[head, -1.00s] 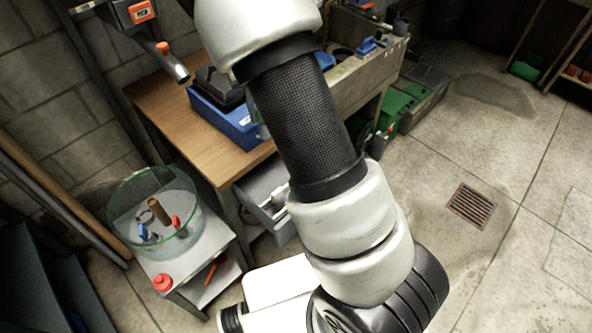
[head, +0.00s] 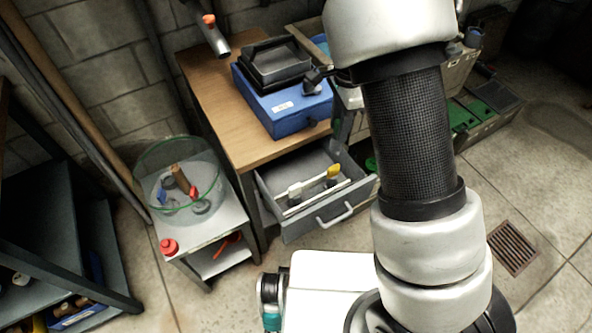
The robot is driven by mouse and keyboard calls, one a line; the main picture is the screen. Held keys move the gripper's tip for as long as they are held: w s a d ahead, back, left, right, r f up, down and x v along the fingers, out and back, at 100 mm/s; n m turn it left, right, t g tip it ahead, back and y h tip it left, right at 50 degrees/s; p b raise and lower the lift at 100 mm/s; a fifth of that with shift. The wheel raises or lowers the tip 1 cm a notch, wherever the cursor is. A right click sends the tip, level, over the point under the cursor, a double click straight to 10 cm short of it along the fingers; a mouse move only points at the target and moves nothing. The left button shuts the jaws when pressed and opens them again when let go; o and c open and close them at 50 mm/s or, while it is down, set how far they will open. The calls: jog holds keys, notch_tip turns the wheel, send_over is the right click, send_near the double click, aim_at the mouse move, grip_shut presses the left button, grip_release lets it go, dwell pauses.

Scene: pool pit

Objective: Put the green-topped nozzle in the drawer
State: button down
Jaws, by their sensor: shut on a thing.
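The grey drawer (head: 318,214) under the wooden table is pulled open, with its handle facing the front. A white piece with a yellow tip (head: 318,183) lies inside among pale dividers. My arm rises on the right, and its upper part hides what lies behind it. I cannot make out my gripper or the green-topped nozzle. A small dark piece (head: 317,79) shows just left of the arm, over the right end of the blue case. I cannot tell what it is.
The blue case (head: 284,108) with a black tray (head: 275,62) stands on the wooden table (head: 205,80). A glass bowl (head: 153,207) with several small parts and a red-capped item (head: 169,246) stand on the side stand at left. A floor drain (head: 513,247) lies at right.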

aim_at(294, 191)
jog(key=s+a+f+m+b, duration=0.1)
jog(key=s+a+f+m, duration=0.45)
jog(key=m, duration=0.95)
notch_tip(294, 191, down, 10)
jog(key=b, duration=0.3)
jog(key=shift+f+b, duration=0.15)
jog(key=shift+b, duration=0.25)
jog(key=c, duration=1.7)
grip_release()
jog(key=shift+f, duration=0.2)
jog(key=shift+c, duration=0.2)
jog(key=shift+o, duration=0.8)
jog(key=shift+r, duration=0.1)
